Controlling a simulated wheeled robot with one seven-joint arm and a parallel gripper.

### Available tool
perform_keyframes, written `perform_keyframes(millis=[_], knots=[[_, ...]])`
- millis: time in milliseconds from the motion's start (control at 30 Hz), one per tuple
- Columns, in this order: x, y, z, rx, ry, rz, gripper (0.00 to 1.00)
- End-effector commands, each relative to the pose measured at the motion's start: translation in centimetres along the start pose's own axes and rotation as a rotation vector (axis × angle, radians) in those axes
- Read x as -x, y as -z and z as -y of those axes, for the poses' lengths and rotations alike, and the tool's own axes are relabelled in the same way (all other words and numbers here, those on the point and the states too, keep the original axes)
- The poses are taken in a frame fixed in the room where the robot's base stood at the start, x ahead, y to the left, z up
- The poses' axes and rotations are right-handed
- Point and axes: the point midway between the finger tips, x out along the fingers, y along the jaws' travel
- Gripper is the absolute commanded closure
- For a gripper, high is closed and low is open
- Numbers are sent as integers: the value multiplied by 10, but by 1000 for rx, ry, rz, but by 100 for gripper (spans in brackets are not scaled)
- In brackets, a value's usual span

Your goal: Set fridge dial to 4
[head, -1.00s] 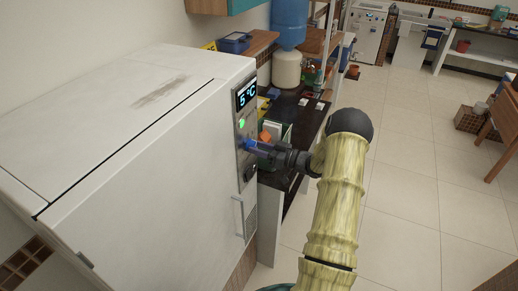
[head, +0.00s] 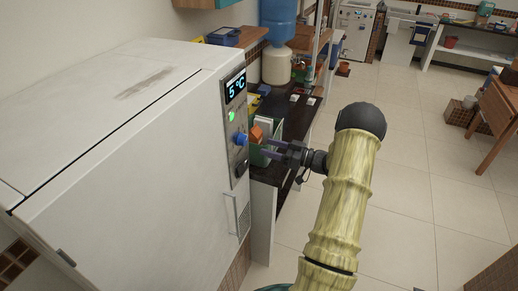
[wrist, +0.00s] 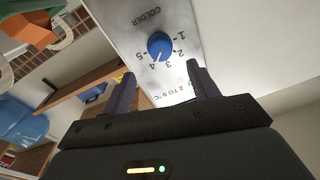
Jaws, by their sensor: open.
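The fridge dial is a blue round knob (head: 240,139) on the grey control panel (head: 235,110) of the white fridge (head: 130,160). In the wrist view the dial (wrist: 160,46) has printed numbers 1 to 5 around it, seen upside down, and the word COLDER. A pale mark on the knob points down and slightly left, about at the 4. The display (head: 235,88) above reads 5 °C. My gripper (head: 267,149) is open and empty, to the right of the dial and apart from it. In the wrist view its two fingers (wrist: 160,78) stand below the dial.
A green light (head: 231,116) and a black knob (head: 241,169) sit above and below the dial. A door handle (head: 238,213) is lower. A dark counter (head: 290,120) with a green box and orange item lies behind my gripper.

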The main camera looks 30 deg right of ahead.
Motion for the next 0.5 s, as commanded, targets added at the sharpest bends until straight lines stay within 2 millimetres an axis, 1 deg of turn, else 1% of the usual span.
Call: perform_keyframes(millis=[33,300,400,500], knots=[[11,-4,-1,2,-1,0,40],[67,-3,-2,3,-6,0,40],[84,-2,-2,2,-6,-1,40],[95,-1,-2,2,-6,-2,40]])
